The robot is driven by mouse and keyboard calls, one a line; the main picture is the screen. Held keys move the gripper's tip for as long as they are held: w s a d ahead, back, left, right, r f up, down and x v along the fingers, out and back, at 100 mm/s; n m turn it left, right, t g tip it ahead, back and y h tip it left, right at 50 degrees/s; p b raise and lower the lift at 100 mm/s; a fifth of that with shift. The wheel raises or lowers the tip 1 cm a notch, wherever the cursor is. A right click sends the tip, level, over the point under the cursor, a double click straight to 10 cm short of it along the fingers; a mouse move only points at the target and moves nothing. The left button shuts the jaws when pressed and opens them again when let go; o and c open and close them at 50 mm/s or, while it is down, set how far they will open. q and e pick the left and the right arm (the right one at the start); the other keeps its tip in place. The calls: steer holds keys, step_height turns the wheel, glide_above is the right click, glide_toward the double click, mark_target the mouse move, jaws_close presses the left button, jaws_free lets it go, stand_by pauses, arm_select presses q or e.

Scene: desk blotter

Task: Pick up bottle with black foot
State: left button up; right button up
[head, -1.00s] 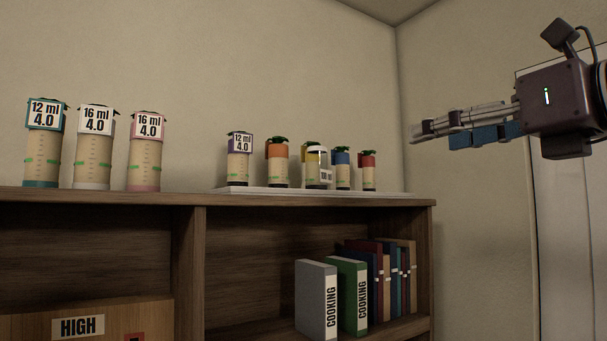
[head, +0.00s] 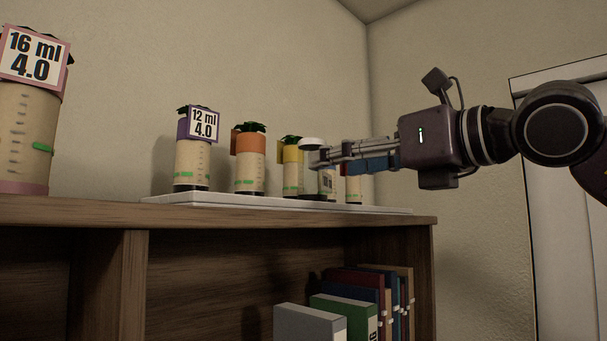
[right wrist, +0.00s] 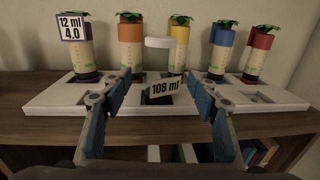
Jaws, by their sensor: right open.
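A clear bottle with a white cap (right wrist: 160,43) and a "108 ml" label stands at the front of the white rack in the right wrist view. Its foot looks dark. In the head view its cap (head: 311,142) shows, with much of its body behind my fingers. My right gripper (head: 318,158) is open, its fingers level. In the right wrist view the fingers (right wrist: 158,80) lie on either side of the bottle, with gaps. Purple (right wrist: 76,50), orange (right wrist: 131,47), yellow (right wrist: 178,47), blue (right wrist: 221,52) and red (right wrist: 259,54) bottles stand behind, several with dark feet. My left gripper is out of view.
The white rack (head: 170,202) lies on the wooden shelf top (head: 60,212). A pink bottle (head: 27,130) labelled "16 ml 4.0" stands at the left. Books (head: 375,295) stand on the shelf below. The wall is close behind the bottles.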

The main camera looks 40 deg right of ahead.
mark_target(312, 175)
steer(key=shift+w, duration=0.65)
steer(key=shift+w+r+p, duration=0.1)
steer(key=shift+w+p, duration=0.3)
steer(key=shift+p, duration=0.1)
steer(key=w+p, duration=0.3)
steer(key=w, duration=0.1)
steer(key=shift+w+f, duration=0.2)
steer(key=shift+w, duration=0.2)
steer(key=shift+s, duration=0.25)
steer(key=c, duration=0.7)
steer(key=shift+w, duration=0.1)
steer(key=c, duration=0.4)
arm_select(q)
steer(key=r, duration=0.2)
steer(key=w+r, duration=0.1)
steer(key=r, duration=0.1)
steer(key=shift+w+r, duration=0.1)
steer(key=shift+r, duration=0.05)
arm_select(e)
steer(key=shift+c, duration=0.2)
steer(key=shift+r, duration=0.1)
